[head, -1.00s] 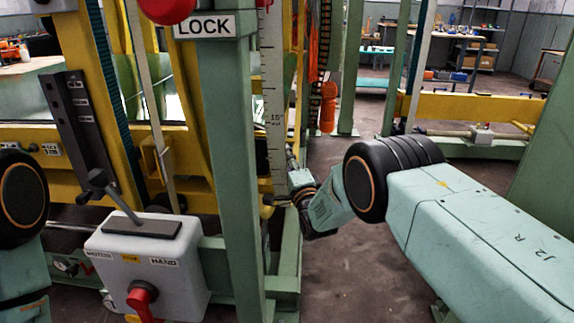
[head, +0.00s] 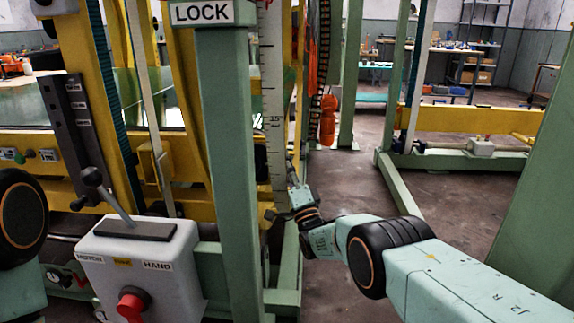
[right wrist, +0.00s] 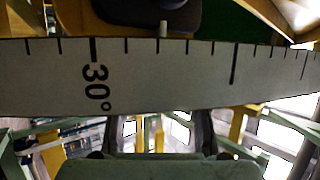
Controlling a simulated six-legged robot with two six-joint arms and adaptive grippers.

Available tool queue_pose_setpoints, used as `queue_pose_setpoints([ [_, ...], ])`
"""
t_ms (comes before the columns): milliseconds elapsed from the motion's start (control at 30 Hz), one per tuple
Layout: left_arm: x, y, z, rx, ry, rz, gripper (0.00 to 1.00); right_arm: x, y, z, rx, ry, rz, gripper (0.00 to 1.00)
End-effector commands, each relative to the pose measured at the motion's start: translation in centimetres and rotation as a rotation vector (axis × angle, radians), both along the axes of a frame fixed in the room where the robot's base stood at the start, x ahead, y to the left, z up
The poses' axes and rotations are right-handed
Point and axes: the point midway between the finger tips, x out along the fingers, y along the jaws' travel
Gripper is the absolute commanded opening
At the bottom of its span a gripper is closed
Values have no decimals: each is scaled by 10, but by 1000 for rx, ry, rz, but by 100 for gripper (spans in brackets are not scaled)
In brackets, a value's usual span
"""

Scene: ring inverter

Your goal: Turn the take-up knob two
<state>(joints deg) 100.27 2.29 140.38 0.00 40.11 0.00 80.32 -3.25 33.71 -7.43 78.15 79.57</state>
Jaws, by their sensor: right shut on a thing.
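My right gripper (head: 290,178) is beside the lower end of the pale degree scale (head: 273,90), past the green post. In the right wrist view its two dark fingers (right wrist: 158,128) stand apart and run up to the scale (right wrist: 190,75), which crosses the picture and carries a 30° mark. The scale covers the fingertips, so the thing gripped is hidden. I cannot pick out take-up knob two in either view. My left gripper is out of view.
A green post (head: 228,150) with a LOCK plate (head: 202,13) stands left of the gripper. A grey box (head: 140,265) with a lever and red knob (head: 133,303) is at front left. Orange parts (head: 328,118) hang behind. Dark floor (head: 345,190) is free to the right.

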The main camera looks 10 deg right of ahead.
Motion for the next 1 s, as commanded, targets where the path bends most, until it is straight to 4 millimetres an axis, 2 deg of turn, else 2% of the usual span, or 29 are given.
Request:
queue_pose_setpoints([
  [467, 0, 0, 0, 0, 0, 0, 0, -1, 0, 2, -26, -78, -3, 7],
  [1000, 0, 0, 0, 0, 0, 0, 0, -4, 0, 1, -29, -89, -2, 6],
])
